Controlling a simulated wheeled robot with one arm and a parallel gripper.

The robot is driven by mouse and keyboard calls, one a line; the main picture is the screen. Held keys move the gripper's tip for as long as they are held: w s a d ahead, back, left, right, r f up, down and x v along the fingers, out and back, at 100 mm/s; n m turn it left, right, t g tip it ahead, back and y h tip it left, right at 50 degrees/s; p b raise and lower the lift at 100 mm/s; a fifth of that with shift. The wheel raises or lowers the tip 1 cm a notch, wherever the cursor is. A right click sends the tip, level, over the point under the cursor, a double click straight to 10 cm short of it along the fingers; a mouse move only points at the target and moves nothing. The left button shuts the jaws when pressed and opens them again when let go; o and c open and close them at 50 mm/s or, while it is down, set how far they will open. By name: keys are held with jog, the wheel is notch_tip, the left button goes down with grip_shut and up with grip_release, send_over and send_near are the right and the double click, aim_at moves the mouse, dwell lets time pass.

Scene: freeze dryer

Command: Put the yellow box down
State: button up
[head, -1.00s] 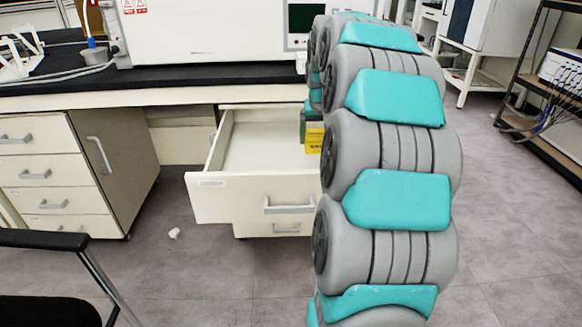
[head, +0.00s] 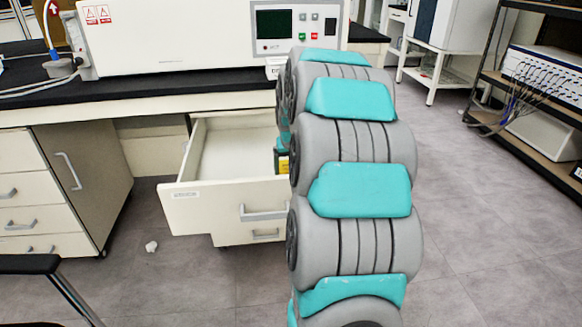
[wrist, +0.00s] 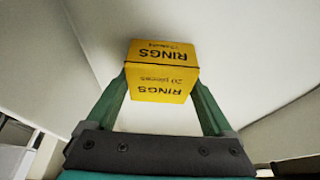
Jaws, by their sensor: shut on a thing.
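The yellow box (wrist: 161,72), printed "RINGS", is held between the two green fingers of my gripper (wrist: 162,88) in the wrist view. The fingers touch its left and right sides. White drawer surfaces lie behind and around it in that view. In the head view a small part of the yellow box (head: 283,168) shows at the right side of the open drawer (head: 225,205), just left of my arm. My arm hides most of the gripper there. I cannot tell whether the box touches the drawer's bottom.
A black-topped bench (head: 150,100) carries a large white machine with a dark screen (head: 275,23). A closed drawer cabinet (head: 85,180) stands to the left. A chair armrest (head: 28,264) is at lower left. A dark shelf rack (head: 530,150) stands at the right.

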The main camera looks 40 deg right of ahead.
jog(key=o, duration=1.1)
jog(key=v, duration=1.2)
jog(key=shift+r, duration=0.15)
